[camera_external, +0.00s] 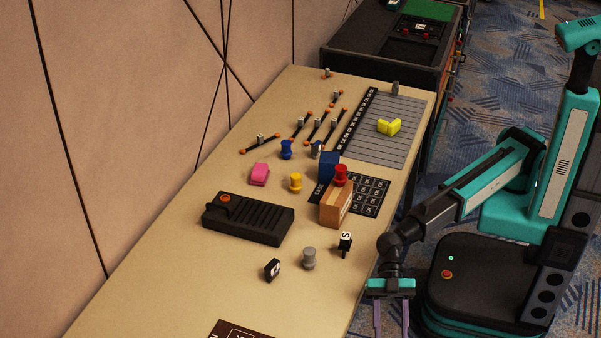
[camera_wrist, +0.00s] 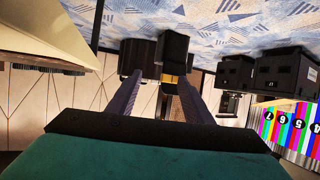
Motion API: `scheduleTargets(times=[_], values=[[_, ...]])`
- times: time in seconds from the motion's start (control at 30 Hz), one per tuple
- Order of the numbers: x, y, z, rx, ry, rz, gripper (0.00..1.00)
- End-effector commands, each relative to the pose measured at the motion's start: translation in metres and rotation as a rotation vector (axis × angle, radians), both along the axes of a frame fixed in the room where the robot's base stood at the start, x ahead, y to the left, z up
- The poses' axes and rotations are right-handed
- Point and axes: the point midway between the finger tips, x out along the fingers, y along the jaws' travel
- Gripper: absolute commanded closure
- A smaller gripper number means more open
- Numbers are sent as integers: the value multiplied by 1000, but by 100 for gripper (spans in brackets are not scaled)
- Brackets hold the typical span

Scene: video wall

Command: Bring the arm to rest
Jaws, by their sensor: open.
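My gripper (camera_external: 391,312) hangs at the near right edge of the table (camera_external: 160,270), fingers pointing down. The two purple fingers are apart with nothing visible between them. My arm reaches left from my teal and black base, which stands on the carpet to the right of the table. In the wrist view the fingers of my gripper (camera_wrist: 160,82) spread to either side, and the scene appears upside down. A dark object shows beyond the fingertips there.
The table holds a black box with an orange button (camera_external: 248,219), a cardboard block (camera_external: 336,207), a blue block (camera_external: 328,167), a yellow piece (camera_external: 389,127), a grey peg (camera_external: 309,258) and small black-and-white blocks (camera_external: 345,242). A dark console (camera_external: 395,50) stands beyond the far end.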

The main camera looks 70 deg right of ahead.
Motion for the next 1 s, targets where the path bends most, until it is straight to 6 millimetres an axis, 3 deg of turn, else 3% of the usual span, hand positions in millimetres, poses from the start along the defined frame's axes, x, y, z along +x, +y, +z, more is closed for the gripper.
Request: scheduleTargets(times=[0.03, 0.3, 0.5, 0.8, 1.0], values=[[-19, 5, -24, -34, 0, 23, 54], [-111, 16, -122, -214, -21, 120, 54], [-160, 13, -174, -312, -47, 169, 54], [-198, 1, -227, -416, -78, 200, 54], [-199, -16, -259, -492, -87, 186, 54]])
